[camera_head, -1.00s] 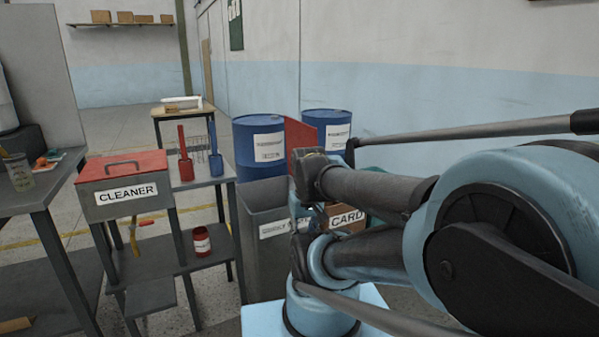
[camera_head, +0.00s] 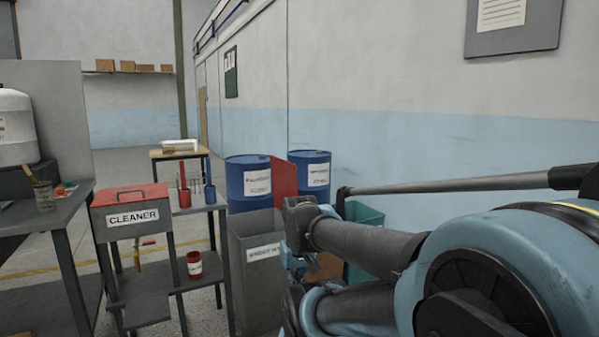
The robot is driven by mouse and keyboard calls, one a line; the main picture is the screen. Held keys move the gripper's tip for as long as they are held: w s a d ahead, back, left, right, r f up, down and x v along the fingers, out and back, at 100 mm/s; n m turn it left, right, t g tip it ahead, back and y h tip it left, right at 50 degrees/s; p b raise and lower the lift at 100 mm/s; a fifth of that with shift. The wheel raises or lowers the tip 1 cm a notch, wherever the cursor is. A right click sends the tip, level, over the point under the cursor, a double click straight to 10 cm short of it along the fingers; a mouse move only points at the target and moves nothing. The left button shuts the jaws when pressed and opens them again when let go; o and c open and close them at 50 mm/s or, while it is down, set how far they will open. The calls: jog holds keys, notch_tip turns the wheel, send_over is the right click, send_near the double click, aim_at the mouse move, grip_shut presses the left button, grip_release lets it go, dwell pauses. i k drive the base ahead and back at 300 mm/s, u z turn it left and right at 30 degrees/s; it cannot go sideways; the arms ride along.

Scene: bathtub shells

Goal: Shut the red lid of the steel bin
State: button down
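The steel bin (camera_head: 255,268) is a tall grey open-topped bin with a white label, standing on the floor near the middle of the view. Its red lid (camera_head: 284,178) stands raised, roughly upright, at the bin's back right. The lid's lower part is hidden by my arm. My arm comes in from the right, and its end, with my gripper (camera_head: 294,262), is in front of the bin's right side. My own arm links largely cover the gripper, so I cannot make out its fingers. I cannot tell whether it touches the bin.
A grey box labelled CLEANER with a shut red lid (camera_head: 130,194) is left of the bin. Beside it a stand holds a red can (camera_head: 194,264) and cups. Blue drums (camera_head: 248,182) stand behind the bin, and a green container (camera_head: 362,216) stands to its right.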

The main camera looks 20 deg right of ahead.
aim_at(283, 173)
jog(key=k, duration=0.55)
jog(key=z, duration=0.55)
jog(key=i, duration=1.45)
jog(key=u, duration=0.4)
